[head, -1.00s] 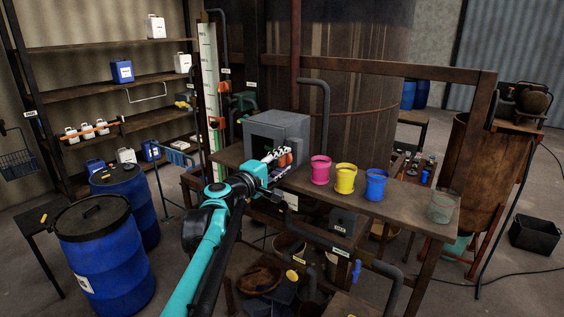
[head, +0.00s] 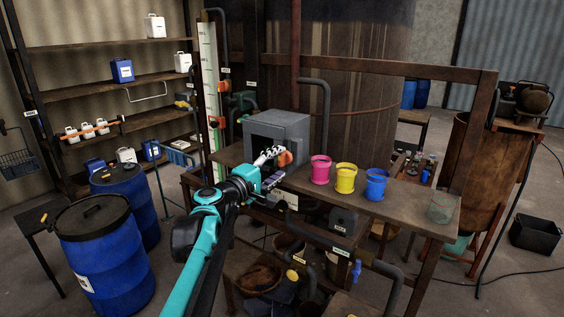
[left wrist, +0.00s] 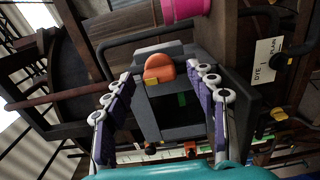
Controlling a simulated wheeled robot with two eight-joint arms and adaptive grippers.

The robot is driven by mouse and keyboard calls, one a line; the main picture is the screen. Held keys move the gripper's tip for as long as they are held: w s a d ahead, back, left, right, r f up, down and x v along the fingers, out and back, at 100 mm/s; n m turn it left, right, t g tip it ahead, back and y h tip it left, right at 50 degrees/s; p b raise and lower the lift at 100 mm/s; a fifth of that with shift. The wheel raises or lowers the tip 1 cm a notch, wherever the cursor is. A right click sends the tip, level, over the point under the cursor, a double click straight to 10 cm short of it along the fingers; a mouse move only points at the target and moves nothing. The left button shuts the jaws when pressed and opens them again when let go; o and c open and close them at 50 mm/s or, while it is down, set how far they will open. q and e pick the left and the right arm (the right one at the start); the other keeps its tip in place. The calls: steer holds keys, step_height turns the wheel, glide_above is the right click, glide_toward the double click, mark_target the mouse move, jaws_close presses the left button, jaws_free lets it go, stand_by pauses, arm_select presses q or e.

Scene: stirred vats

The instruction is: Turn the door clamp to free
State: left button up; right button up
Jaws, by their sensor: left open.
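The door clamp is an orange knob (head: 286,158) at the front of a grey box (head: 284,126) on the bench. It also shows in the left wrist view (left wrist: 159,67), with a small yellow part under it. My left gripper (head: 277,168) is in front of the box at the clamp. In the left wrist view my left gripper (left wrist: 160,82) is open, with one purple-padded finger on each side of the clamp and gaps between. The gripper hides part of the box front in the head view. My right gripper is not in view.
Pink (head: 320,170), yellow (head: 345,178) and blue (head: 376,185) cups stand on the bench (head: 408,205) right of the gripper, with a clear glass (head: 441,207) farther right. Pipes and a blue-handled valve (head: 357,270) sit below. Blue drums (head: 103,258) stand at left.

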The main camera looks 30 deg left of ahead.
arm_select(q)
steer(key=s, duration=0.9)
steer(key=shift+s+a, duration=0.2)
steer(key=shift+a, duration=0.15)
steer(key=s+d+f+m+g+h+b, duration=0.1)
steer(key=s+d+f+m+g+b, duration=0.15)
steer(key=d+f+b, duration=0.55)
steer(key=s+d+f+m+g+h+b, duration=0.15)
steer(key=d+f+m, duration=0.3)
steer(key=f, duration=0.75)
steer(key=s+d+f+m+g+b, duration=0.25)
steer(key=d+f+b, duration=0.35)
steer(key=f, duration=0.4)
steer(key=s+d+f+m+g+y+b, duration=0.1)
steer(key=s+f+b, duration=0.4)
steer(key=f, duration=0.7)
steer(key=s+d+f+m+g+y+b, duration=0.2)
steer(key=s+f+m+b, duration=0.3)
steer(key=f, duration=0.8)
steer(key=shift+s+d+m+g+y+b, duration=0.2)
steer(key=shift+s+m+g+y+b, duration=0.2)
steer(key=shift+m+g, duration=0.35)
